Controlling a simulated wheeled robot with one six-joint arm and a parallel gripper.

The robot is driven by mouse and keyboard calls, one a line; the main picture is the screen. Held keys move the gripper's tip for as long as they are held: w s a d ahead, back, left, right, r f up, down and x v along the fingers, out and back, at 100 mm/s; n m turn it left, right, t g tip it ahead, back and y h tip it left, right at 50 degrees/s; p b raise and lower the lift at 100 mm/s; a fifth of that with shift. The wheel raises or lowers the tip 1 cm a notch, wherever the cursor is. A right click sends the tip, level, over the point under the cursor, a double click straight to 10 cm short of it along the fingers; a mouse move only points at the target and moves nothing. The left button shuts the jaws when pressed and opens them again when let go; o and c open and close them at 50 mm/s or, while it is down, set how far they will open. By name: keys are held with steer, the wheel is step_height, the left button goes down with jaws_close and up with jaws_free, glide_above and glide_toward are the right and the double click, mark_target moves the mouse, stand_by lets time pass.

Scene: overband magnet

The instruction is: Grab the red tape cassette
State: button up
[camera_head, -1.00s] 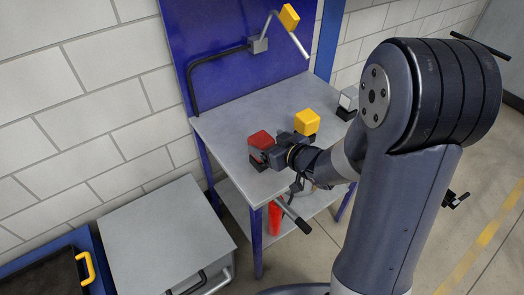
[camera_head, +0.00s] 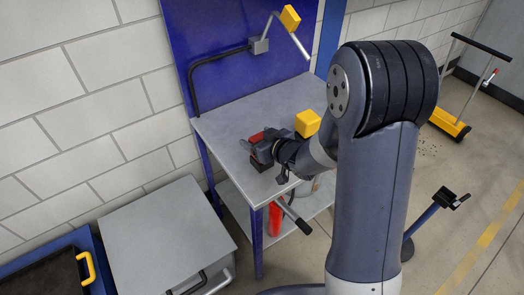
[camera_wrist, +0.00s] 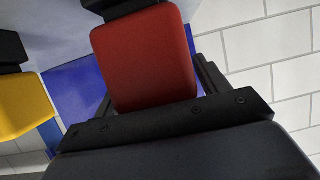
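The red tape cassette (camera_head: 257,137) is a red block on a black base near the left front of the grey workbench top. My gripper (camera_head: 262,150) is at it and hides much of it in the head view. In the wrist view, which looks upside down, the red cassette (camera_wrist: 145,58) fills the middle, close to my gripper's black crossbar. Dark fingers (camera_wrist: 157,90) show at both its sides, partly hidden behind it. Whether they press on it cannot be told.
A yellow block (camera_head: 307,123) stands right beside my gripper on the workbench (camera_head: 225,125); it also shows in the wrist view (camera_wrist: 22,105). A bent black tube and a yellow-tipped arm (camera_head: 290,18) are at the blue back panel. A grey cabinet (camera_head: 165,240) stands lower left.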

steer(key=c, duration=0.9)
steer(key=shift+r, duration=0.1)
